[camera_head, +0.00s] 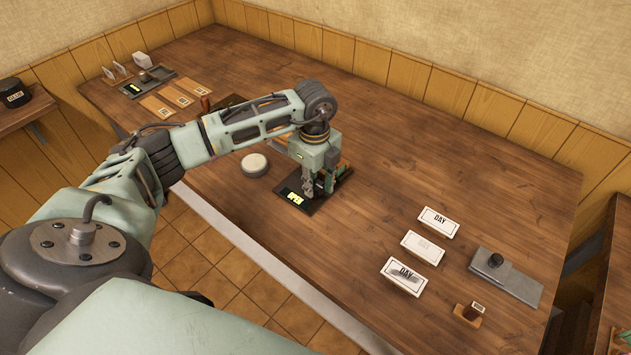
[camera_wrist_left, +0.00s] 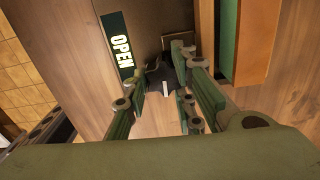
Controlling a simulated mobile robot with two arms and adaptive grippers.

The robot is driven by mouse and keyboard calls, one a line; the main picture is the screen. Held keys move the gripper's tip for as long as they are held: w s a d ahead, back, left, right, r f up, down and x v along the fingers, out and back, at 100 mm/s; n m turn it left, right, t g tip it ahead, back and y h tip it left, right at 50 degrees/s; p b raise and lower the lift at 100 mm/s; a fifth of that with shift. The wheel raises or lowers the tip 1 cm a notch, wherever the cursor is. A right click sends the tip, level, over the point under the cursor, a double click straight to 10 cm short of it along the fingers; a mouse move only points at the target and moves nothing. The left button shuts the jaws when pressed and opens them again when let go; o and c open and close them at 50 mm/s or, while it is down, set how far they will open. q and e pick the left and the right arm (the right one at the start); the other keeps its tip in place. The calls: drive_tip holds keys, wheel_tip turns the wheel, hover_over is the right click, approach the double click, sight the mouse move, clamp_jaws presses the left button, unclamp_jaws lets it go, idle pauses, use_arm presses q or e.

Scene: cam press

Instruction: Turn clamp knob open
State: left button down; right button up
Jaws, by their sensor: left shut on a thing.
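The clamp knob (camera_wrist_left: 158,80) shows in the left wrist view as a small dark piece with a white pointer line, partly hidden by my fingers. My left gripper (camera_head: 318,190) points down at the press and is shut on the knob. An OPEN label (camera_wrist_left: 120,50) in pale letters on a dark strip lies left of the knob; the label also shows in the head view (camera_head: 294,197). In the head view the gripper hides the knob. The dark press base (camera_head: 313,207) sits near the table's front edge. My right gripper is not in view.
A round pale pad (camera_head: 254,164) lies left of the press. Several white cards, two reading DAY (camera_head: 439,222), lie to the right, with a grey plate (camera_head: 506,277) and a small wooden stamp (camera_head: 469,314). More plates and cards are at the far left. The table's back right is clear.

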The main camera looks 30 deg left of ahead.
use_arm(q)
drive_tip(key=shift+s+a, duration=0.1)
drive_tip(key=shift+a, duration=0.1)
drive_tip(key=c, duration=1.8)
unclamp_jaws()
drive_tip(key=shift+o, duration=1.1)
drive_tip(key=shift+s+r, duration=0.1)
drive_tip(key=shift+s, duration=0.1)
drive_tip(key=shift+w, duration=0.1)
drive_tip(key=shift+r, duration=0.2)
wheel_tip(320, 180, up, 12)
drive_tip(key=shift+f, duration=0.2)
drive_tip(key=shift+d, duration=0.1)
